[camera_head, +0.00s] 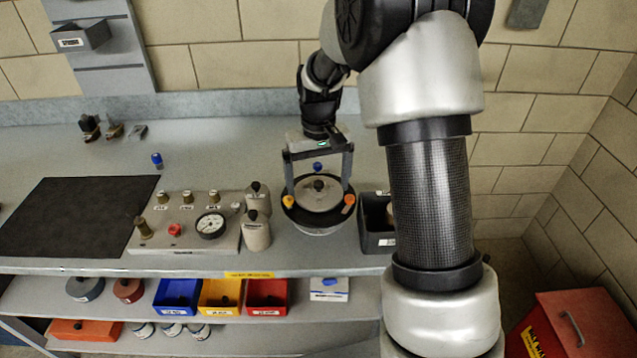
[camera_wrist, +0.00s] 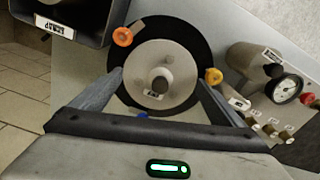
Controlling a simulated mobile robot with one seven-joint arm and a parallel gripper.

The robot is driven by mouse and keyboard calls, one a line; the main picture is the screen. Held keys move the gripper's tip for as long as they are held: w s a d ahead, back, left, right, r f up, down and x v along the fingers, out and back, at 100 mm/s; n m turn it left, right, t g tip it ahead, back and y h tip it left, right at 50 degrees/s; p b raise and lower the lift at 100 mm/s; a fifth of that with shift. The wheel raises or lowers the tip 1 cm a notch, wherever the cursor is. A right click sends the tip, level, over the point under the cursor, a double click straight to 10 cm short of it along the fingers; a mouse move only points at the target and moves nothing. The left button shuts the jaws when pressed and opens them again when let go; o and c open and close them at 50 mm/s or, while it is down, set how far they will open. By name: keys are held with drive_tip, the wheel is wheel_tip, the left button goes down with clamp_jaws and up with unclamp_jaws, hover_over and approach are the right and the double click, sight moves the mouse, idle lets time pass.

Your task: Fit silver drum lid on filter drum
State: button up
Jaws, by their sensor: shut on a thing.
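The silver drum lid (camera_head: 309,202) is a pale round disc with a central knob and a small label. It also shows in the wrist view (camera_wrist: 143,62). My gripper (camera_head: 318,188) points down, its two fingers at opposite sides of the lid, shut on it. The filter drum (camera_head: 318,231) is directly below, with a wide black rim (camera_wrist: 190,34) around the lid. An orange knob (camera_wrist: 123,37), a yellow knob (camera_wrist: 213,76) and a blue knob (camera_head: 317,166) sit around the rim. I cannot tell whether the lid touches the drum.
A gauge panel (camera_head: 185,236) and two grey canisters (camera_head: 257,232) stand close left of the drum. A dark scrap bin (camera_head: 376,243) stands close on its right. A black mat (camera_head: 75,217) lies at the left. Coloured bins (camera_head: 220,294) sit on the shelf below.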

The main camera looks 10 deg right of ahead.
drive_tip(key=shift+f, duration=0.35)
drive_tip(key=o, duration=1)
drive_tip(key=shift+r, duration=0.1)
drive_tip(key=shift+r+p, duration=2.5)
drive_tip(key=shift+r, duration=0.95)
